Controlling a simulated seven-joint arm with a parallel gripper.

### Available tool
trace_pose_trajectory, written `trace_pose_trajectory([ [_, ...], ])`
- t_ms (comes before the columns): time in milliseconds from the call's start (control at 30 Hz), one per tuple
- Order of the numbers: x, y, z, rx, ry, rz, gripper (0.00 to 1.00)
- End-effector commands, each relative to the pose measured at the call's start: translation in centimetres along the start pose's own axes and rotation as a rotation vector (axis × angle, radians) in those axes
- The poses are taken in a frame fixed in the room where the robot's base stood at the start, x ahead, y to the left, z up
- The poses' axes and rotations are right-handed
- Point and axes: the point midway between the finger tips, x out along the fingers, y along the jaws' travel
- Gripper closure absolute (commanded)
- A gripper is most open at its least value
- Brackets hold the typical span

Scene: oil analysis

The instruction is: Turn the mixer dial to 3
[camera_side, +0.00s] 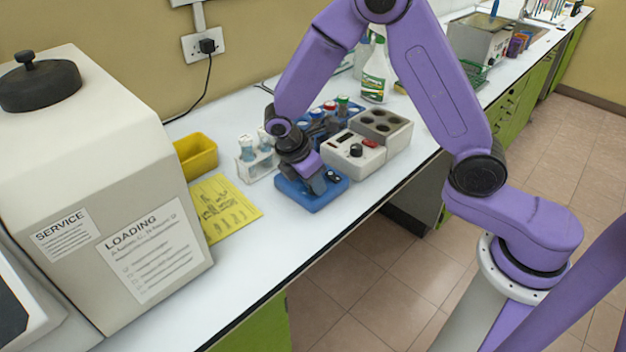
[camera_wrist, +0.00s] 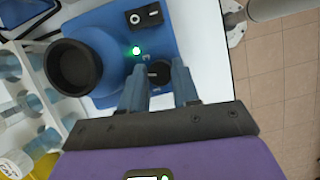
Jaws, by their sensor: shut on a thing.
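The blue mixer (camera_side: 312,197) sits near the front edge of the bench in the side view, and its body also fills the top of the wrist view (camera_wrist: 108,32). It has a black round cup (camera_wrist: 74,67), a black rocker switch (camera_wrist: 145,17) and a lit green lamp (camera_wrist: 136,50). The black dial (camera_wrist: 158,72) is between the fingers of my gripper (camera_wrist: 160,82), which is shut on it. In the side view my gripper (camera_side: 318,181) is low over the mixer and hides the dial. The dial's setting is not readable.
A grey block heater (camera_side: 354,158) stands close to the right of the mixer. A white tube rack (camera_side: 257,164) is to the left, beside a yellow sheet (camera_side: 224,205) and a yellow bin (camera_side: 196,153). The front bench is clear.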

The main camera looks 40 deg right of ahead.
Motion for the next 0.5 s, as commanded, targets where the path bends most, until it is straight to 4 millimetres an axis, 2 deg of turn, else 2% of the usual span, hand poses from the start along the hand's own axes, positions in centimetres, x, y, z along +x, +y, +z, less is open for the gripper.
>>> trace_pose_trajectory([
  [500,0.03,0.33,0.11,0.425,-0.001,-0.176,1.0],
])
